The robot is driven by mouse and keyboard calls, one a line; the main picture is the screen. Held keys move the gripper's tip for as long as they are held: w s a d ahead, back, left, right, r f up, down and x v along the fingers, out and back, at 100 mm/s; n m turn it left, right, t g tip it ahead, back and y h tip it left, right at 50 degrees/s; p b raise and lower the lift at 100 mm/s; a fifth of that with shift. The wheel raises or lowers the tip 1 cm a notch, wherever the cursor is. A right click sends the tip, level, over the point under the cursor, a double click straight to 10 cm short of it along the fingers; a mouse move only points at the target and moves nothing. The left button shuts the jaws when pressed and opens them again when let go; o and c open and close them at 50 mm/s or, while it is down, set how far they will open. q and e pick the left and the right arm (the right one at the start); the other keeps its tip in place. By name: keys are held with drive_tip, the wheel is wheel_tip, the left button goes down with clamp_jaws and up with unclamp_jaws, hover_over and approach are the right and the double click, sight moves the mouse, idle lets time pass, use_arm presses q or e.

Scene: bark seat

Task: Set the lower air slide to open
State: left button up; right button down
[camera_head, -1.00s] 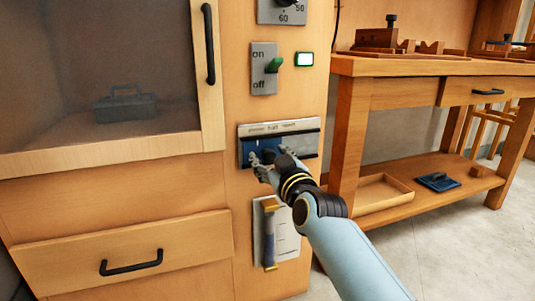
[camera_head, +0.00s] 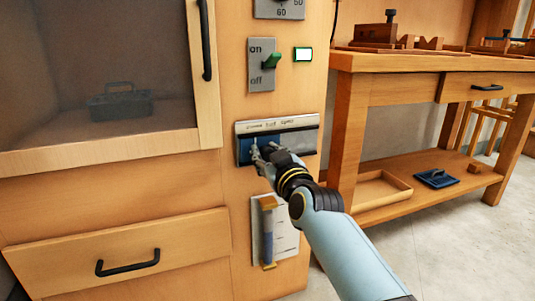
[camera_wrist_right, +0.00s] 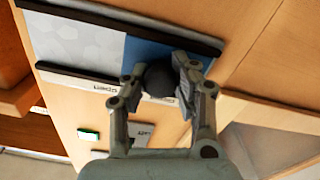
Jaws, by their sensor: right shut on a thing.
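The air slide plate (camera_head: 305,136) sits on the cabinet's front post, with a pale label strip (camera_head: 280,126) along its top whose words are blurred. Its blue slide panel (camera_head: 246,152) is toward the left end of the track, and the right part shows a grey surface. In the right wrist view, the blue panel (camera_wrist_right: 150,52) stands beside a grey patterned area (camera_wrist_right: 75,45). My right gripper (camera_head: 263,148) is at the blue panel. Its fingers are shut on a round black knob (camera_wrist_right: 160,78), as the right wrist view shows. My left gripper is out of view.
Above are an on/off switch (camera_head: 270,64) and a lit lamp (camera_head: 303,54). A plate with a vertical blue bar (camera_head: 267,230) is just below. A drawer handle (camera_head: 128,263) is lower left. A workbench (camera_head: 430,66) stands at the right.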

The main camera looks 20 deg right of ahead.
sight(295, 143)
drive_tip(key=d, duration=0.8)
drive_tip(key=shift+w+d, duration=0.1)
drive_tip(key=shift+w, duration=0.05)
drive_tip(key=c, duration=1.4)
unclamp_jaws()
drive_tip(key=o, duration=0.4)
drive_tip(key=shift+d, duration=0.2)
drive_tip(key=s, duration=1.2)
drive_tip(key=shift+d, duration=0.15)
